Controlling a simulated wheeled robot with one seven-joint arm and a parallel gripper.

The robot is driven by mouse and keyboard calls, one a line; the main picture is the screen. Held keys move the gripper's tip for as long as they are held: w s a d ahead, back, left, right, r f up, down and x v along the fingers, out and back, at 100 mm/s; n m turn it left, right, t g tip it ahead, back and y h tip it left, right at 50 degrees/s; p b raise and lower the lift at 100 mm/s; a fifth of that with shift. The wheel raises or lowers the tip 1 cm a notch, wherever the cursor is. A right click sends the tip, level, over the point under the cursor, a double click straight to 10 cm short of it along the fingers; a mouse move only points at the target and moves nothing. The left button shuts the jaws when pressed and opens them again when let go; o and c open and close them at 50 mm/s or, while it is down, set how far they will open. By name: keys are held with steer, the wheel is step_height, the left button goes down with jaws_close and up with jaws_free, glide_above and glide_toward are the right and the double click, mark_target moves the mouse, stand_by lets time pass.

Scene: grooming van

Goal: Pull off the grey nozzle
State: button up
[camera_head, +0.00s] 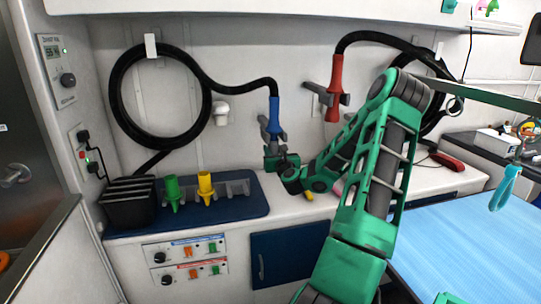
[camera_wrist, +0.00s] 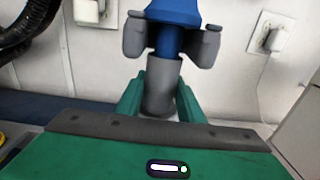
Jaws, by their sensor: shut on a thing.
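The grey nozzle (camera_wrist: 160,82) is a short tube at the lower end of the blue dryer handle (camera_head: 274,112), which shows from below in the wrist view (camera_wrist: 172,12). A grey wall bracket (camera_wrist: 134,36) clasps the handle, which hangs upright on a black hose (camera_head: 115,92). My gripper (camera_wrist: 159,102) is shut on the nozzle, a green finger on each side. The nozzle's top meets the blue neck with no clear gap; I cannot tell how firmly it is seated. In the head view my gripper (camera_head: 279,160) is just below the bracket and largely hides the nozzle.
A dark blue tray (camera_head: 240,212) on the counter holds a green nozzle (camera_head: 173,190), a yellow nozzle (camera_head: 206,186) and grey holders. A black slotted box (camera_head: 128,207) stands at left. A red handle (camera_head: 336,88) hangs at right, near my arm. A light blue table (camera_head: 475,245) is at right.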

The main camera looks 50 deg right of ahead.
steer(key=shift+f, duration=1.5)
steer(key=shift+f, duration=0.3)
steer(key=shift+f, duration=0.65)
steer(key=v, duration=0.9)
stand_by(0.5)
